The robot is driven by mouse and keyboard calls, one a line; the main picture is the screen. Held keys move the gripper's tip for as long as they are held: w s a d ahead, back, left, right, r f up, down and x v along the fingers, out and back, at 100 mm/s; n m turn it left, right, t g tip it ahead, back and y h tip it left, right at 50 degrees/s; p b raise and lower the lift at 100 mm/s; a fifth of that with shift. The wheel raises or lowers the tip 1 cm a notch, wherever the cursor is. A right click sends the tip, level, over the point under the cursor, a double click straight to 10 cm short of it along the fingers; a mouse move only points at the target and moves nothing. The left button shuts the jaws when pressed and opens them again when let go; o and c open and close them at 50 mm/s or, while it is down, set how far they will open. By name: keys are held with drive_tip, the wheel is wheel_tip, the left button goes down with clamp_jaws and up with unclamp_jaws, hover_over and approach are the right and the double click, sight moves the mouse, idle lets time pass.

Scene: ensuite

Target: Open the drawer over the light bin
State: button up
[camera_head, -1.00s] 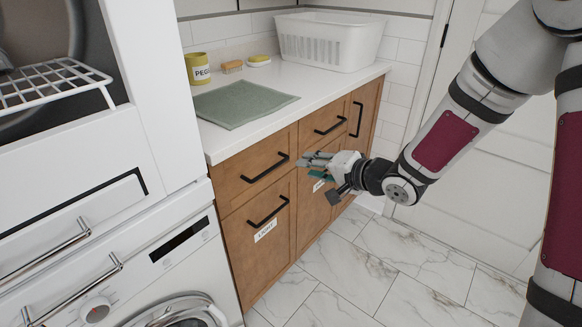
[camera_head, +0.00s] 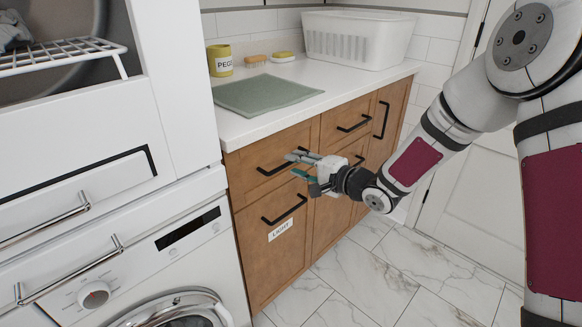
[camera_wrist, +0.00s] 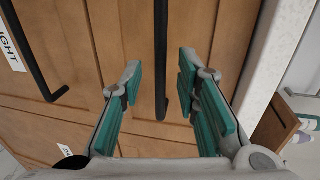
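The light bin (camera_head: 264,262) is a brown wooden front with a black bar handle (camera_head: 284,209) and a white "LIGHT" label (camera_head: 280,230). The drawer (camera_head: 240,165) over it looks shut and has its own black bar handle (camera_head: 271,169). My gripper (camera_head: 297,165) is at the right end of that drawer handle, hiding part of it. In the wrist view my gripper (camera_wrist: 159,65) is open, with one finger on each side of the drawer handle (camera_wrist: 161,100). I cannot tell whether the fingers touch it. The light bin's handle (camera_wrist: 28,55) is at the left there.
The white counter (camera_head: 245,128) above holds a green mat (camera_head: 265,95), a yellow peg pot (camera_head: 220,62) and a white basket (camera_head: 355,40). A white washer (camera_head: 130,270) stands close at the left. Other wooden fronts continue right. The marble floor (camera_head: 370,270) is clear.

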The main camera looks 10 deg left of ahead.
sight(290, 163)
drive_tip(key=shift+x, duration=1.55)
drive_tip(key=shift+s+r, duration=0.1)
clamp_jaws()
